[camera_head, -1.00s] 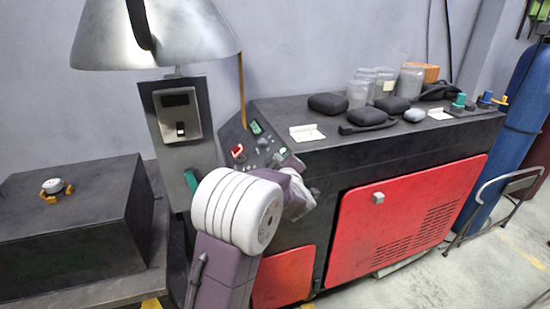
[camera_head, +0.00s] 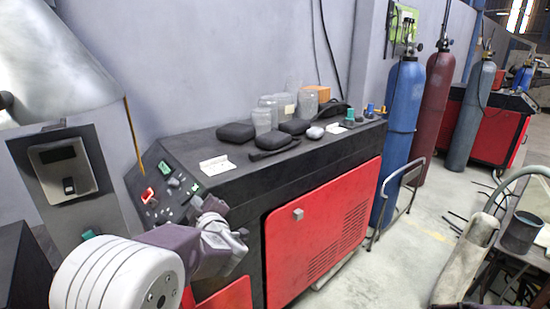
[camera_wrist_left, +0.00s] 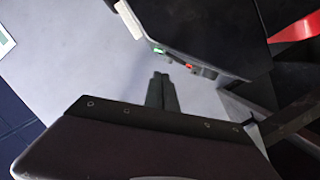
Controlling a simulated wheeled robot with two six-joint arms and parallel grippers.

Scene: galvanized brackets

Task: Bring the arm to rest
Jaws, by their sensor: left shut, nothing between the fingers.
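My left arm comes in from the lower left of the head view, with a white ribbed joint and a purple link. Its grey left gripper (camera_head: 242,234) is in front of the black machine's (camera_head: 235,184) front edge, left of the red door. In the left wrist view the two dark fingers (camera_wrist_left: 162,92) lie together, shut, with nothing seen between them. I cannot tell the exact gap between the gripper and the machine. My right gripper is not in view.
A sloped control panel (camera_head: 165,188) with buttons is close behind the left arm. Black pouches (camera_head: 236,131) and clear jars (camera_head: 262,120) stand on the machine top. A blue gas cylinder (camera_head: 402,130) stands to the right. Open floor (camera_head: 425,235) lies right of the red door (camera_head: 322,225).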

